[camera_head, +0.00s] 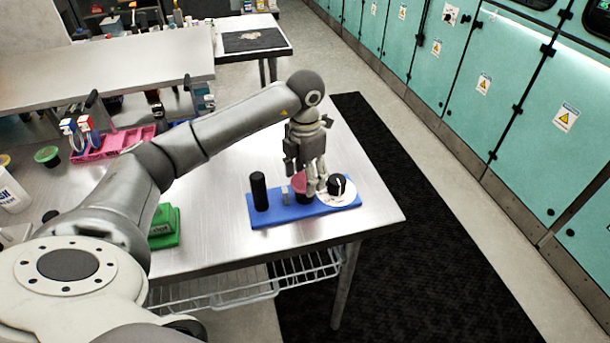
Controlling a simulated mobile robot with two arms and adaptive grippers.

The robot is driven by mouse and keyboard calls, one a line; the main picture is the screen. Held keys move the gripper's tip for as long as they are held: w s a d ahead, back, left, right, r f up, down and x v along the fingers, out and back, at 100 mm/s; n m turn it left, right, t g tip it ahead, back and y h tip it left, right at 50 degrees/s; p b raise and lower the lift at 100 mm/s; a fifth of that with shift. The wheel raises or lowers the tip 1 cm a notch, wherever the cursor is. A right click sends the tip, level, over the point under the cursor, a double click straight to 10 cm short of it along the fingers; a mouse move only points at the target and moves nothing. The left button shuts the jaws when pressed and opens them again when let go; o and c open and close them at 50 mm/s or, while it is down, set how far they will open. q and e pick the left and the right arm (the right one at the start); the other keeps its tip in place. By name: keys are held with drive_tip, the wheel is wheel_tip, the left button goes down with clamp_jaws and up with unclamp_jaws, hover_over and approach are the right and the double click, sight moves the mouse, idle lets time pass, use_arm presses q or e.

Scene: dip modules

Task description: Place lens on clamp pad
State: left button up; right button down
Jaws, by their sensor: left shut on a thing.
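A blue board (275,214) lies at the near right corner of the metal table. On it, from left to right, stand a black upright cylinder (259,191), a small grey block (285,197), a pink round piece (298,182) with a dark base, and a white disc (345,198) with a black knob (337,184). My left gripper (316,188) points down over the board between the pink piece and the white disc. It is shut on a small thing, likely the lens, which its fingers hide. I cannot tell which piece is the clamp pad. My right gripper is not in view.
A green block (165,228) sits on the table left of the board. A pink tray (113,143) lies farther back. The metal table (370,216) is bare at its right corner. Teal cabinets (450,75) line the right side.

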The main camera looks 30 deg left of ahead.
use_arm(q)
drive_tip(key=shift+f, duration=0.7)
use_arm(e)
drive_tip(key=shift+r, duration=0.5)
use_arm(q)
drive_tip(key=shift+f, duration=0.1)
drive_tip(key=shift+f, duration=0.15)
drive_tip(key=o, duration=0.8)
drive_tip(key=shift+o, duration=0.2)
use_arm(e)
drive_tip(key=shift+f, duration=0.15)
